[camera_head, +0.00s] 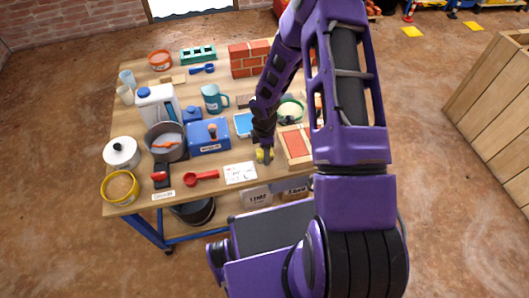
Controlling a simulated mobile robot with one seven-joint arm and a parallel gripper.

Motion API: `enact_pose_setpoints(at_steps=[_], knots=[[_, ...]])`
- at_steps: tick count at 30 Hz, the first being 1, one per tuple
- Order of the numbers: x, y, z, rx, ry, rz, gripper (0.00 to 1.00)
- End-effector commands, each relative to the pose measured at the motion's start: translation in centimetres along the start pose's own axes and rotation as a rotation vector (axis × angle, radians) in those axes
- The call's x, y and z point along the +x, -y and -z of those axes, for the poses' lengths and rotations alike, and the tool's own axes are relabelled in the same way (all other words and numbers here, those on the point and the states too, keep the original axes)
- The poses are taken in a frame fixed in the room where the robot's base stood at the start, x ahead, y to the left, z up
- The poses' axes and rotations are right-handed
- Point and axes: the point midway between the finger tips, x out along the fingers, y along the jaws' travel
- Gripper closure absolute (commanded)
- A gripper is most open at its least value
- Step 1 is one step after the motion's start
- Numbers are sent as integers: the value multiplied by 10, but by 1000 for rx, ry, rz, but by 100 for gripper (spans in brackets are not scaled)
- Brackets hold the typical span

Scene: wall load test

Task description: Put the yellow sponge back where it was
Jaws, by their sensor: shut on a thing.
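A small yellow thing, which looks like the yellow sponge (260,155), shows at the end of my arm near the front of the table (220,197). My gripper (264,153) is shut on it, pointing down over the front part of the table. The sponge is partly hidden by the gripper. I cannot tell whether it touches the tabletop. A white paper card (241,173) lies just left of and in front of it, and a wooden tray with a red surface (297,147) is just to the right.
Left are a blue box (208,137), a dark pan (165,143), a white jug (158,106), a teal pitcher (214,98) and a red scoop (201,179). A brick wall piece (248,59) stands at the back. My arm hides the table's right side.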

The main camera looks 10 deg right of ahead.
Motion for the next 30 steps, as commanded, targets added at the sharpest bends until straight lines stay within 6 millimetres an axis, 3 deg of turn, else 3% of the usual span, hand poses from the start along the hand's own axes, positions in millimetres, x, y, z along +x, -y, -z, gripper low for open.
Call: enact_pose_setpoints(at_steps=[4, 5, 9, 21, 30], knots=[[5, 0, 0, 0, 0, 0, 98], [3, 0, 0, 0, 0, 0, 41], [3, 0, 0, 0, 0, 1, 16], [-5, 0, 0, 0, 0, -1, 16], [-67, -1, -1, 1, 1, -4, 16]])
